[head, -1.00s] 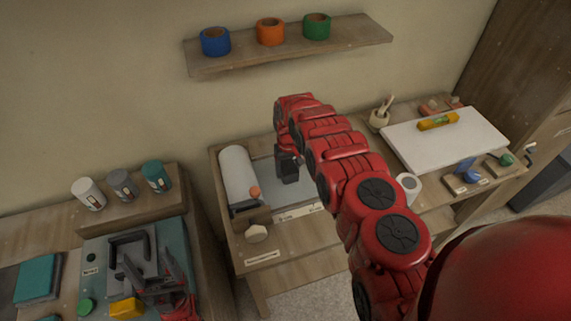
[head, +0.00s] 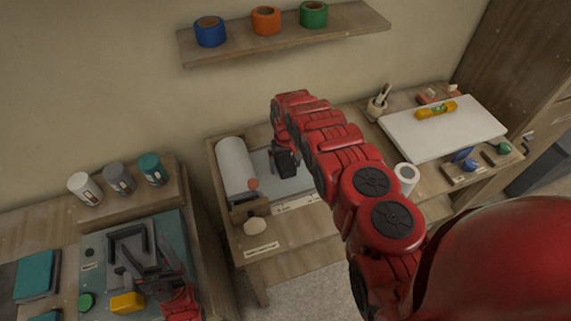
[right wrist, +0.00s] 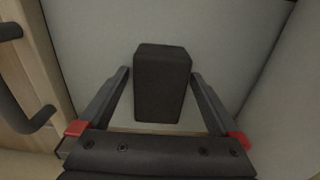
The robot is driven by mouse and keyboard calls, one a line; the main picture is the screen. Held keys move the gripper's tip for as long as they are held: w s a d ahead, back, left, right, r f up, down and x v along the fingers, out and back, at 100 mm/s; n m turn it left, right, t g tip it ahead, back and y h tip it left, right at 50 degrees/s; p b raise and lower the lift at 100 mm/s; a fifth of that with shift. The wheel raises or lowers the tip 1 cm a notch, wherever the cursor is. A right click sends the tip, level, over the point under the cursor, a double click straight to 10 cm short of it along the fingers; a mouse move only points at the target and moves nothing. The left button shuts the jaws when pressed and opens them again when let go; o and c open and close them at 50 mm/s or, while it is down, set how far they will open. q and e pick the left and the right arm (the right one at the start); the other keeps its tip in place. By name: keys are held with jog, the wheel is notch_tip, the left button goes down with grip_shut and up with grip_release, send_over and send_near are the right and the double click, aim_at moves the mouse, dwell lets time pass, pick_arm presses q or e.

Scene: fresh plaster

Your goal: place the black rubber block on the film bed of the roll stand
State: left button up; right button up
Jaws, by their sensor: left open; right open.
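The black rubber block (right wrist: 162,88) sits between the two fingers of my right gripper (right wrist: 160,73) in the right wrist view, with a gap on each side. The pale film bed (right wrist: 90,35) lies behind and under it; the block appears to stand on it, though its contact is not clear. In the head view my right gripper (head: 286,165) is over the film bed (head: 261,165) of the roll stand, just right of the white roll (head: 235,165); my arm covers part of the bed. My left gripper (head: 155,278) is open and empty over the left table.
A white board (head: 440,130) with a yellow level and a small white roll (head: 406,176) are to the right. A shelf (head: 285,35) with tape rolls hangs above.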

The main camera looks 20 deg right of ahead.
aim_at(285, 161)
jog(key=shift+w+r, duration=0.1)
jog(key=shift+r, duration=0.35)
notch_tip(285, 161, up, 8)
jog(key=b, duration=0.3)
jog(key=shift+r, duration=0.2)
notch_tip(285, 161, up, 2)
jog(key=shift+r+p, duration=0.1)
jog(key=shift+p, duration=0.8)
jog(key=shift+r+p, duration=0.3)
jog(key=shift+r, duration=0.1)
